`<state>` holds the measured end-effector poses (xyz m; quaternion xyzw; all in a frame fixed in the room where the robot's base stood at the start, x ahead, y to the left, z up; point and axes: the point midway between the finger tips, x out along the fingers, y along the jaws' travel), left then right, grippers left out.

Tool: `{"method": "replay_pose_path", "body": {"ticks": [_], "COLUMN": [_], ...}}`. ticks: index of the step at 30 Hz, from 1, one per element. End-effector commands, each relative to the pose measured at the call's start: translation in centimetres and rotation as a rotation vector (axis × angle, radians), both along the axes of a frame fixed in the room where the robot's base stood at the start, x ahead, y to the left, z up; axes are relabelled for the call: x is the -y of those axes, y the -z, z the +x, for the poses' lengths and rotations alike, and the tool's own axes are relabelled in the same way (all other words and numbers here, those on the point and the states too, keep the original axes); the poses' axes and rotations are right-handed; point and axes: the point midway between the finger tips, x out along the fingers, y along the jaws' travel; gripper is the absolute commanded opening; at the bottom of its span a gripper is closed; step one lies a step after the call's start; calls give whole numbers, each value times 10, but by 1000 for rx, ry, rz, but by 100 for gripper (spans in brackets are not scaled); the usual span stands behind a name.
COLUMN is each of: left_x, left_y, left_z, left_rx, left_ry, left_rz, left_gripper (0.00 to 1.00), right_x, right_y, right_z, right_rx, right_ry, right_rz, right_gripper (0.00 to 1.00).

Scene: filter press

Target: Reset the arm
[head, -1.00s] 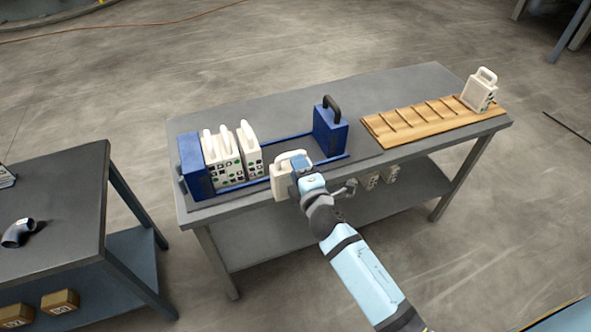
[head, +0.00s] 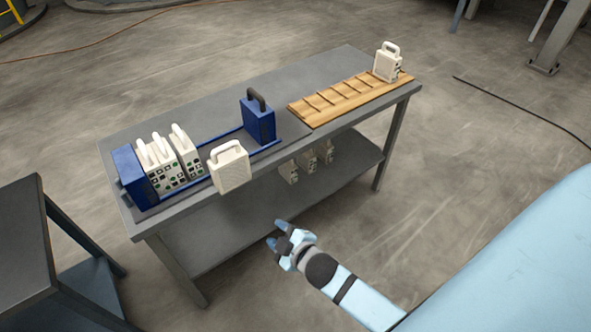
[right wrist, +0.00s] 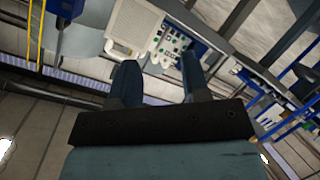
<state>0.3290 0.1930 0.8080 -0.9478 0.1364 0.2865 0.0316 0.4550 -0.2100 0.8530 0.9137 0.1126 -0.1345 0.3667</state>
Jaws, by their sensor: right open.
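My right gripper (head: 281,232) is open and empty in the head view. It hangs in front of the table, below the table top and apart from everything. Its two fingers (right wrist: 157,82) also show in the right wrist view. In the head view a white plate with a handle (head: 230,167) stands at the table's front edge, at the front of the blue press rails. Several more white plates (head: 170,160) stand together beside the blue end block (head: 135,178). The blue block with a black handle (head: 258,120) stands at the rails' other end. My left gripper is not in view.
A wooden slotted rack (head: 340,98) lies on the right of the grey table (head: 300,72), with one white plate (head: 388,62) at its far end. More white plates (head: 310,160) are on the lower shelf. A dark table (head: 22,235) is at the left. The floor right of the table is open.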

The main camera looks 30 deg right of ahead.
Motion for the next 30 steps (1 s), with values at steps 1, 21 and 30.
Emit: {"method": "replay_pose_path", "body": {"ticks": [1, 21, 30], "left_x": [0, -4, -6], "left_y": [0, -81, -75], "left_z": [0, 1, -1], "left_rx": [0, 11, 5], "left_ry": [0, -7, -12], "left_rz": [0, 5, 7], "left_gripper": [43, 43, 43], "right_x": [-2, -13, -12], "right_y": [15, -32, -28], "right_z": [-32, -127, -127], "right_rx": [-83, -366, -365], "right_ry": [28, 177, 178], "right_rz": [135, 626, 624], "right_gripper": [43, 43, 43]}}
